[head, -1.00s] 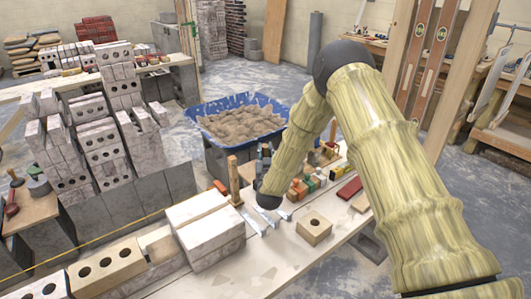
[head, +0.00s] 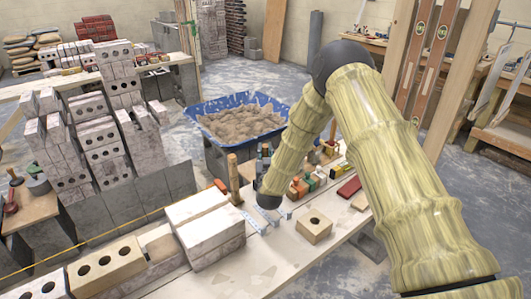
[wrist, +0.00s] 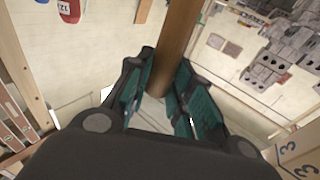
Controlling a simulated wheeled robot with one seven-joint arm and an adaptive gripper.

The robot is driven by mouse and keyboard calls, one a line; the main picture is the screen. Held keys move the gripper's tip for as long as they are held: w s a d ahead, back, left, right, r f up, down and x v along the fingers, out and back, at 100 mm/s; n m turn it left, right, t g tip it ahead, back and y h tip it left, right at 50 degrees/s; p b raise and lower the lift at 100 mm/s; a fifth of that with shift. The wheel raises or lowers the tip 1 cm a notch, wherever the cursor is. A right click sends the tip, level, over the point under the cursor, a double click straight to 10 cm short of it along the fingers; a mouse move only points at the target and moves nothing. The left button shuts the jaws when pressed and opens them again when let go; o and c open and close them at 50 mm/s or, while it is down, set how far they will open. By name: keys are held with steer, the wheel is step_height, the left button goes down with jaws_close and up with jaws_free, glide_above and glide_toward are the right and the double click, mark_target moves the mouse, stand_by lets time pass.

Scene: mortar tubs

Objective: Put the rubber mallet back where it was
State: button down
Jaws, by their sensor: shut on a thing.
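My gripper (wrist: 163,98) is shut on a brown wooden handle (wrist: 176,42), taken to be the rubber mallet's. The handle runs up between the green finger pads in the wrist view. The mallet's head cannot be made out there. In the head view, an upright wooden handle (head: 233,178) stands just left of my dark wrist, behind the pale bricks. My fingers are largely hidden or too small to tell in that view, and so is the handle's lower end.
Pale bricks (head: 205,228) and a holed block (head: 314,227) stand on the workbench (head: 255,270). Several small tools and coloured items (head: 305,185) lie behind my wrist. A blue tub (head: 205,108) of mortar stands beyond. A stepped brick wall (head: 100,140) is at left.

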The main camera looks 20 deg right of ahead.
steer(key=c, duration=1.2)
jaws_free()
steer(key=shift+f, duration=0.15)
